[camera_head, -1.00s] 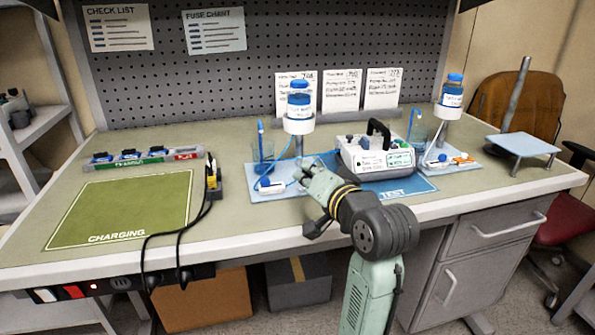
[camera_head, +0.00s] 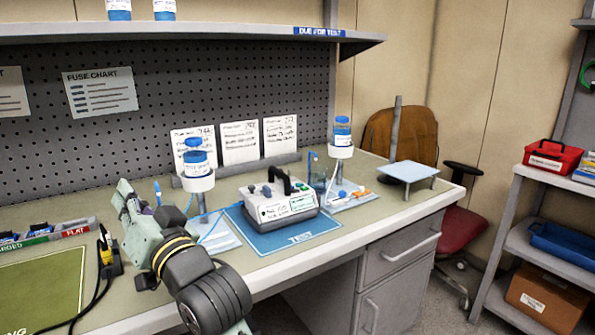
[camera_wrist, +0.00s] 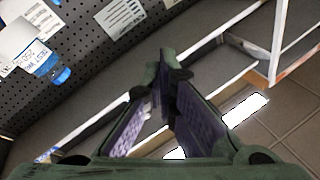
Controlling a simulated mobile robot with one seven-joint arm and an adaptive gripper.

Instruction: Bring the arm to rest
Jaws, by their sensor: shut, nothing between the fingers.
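My green arm with its dark round joints (camera_head: 205,285) reaches up from the bottom of the head view. My gripper (camera_head: 128,200) is above the bench, left of the infusion pump, and points up and away. In the wrist view my gripper's two dark fingers (camera_wrist: 168,62) come together at the tips with nothing between them. The fingertips are hard to make out in the head view. The white and grey pump (camera_head: 282,205) with a black handle stands on the blue TEST mat (camera_head: 325,228), apart from my gripper.
Blue-capped bottles sit in a left stand (camera_head: 196,165) and a right stand (camera_head: 341,140). My arm partly covers the left tray. A yellow and black plug holder (camera_head: 108,255) is left of my arm. An upper shelf (camera_head: 240,33) overhangs the bench. A side shelf (camera_head: 510,245) stands right.

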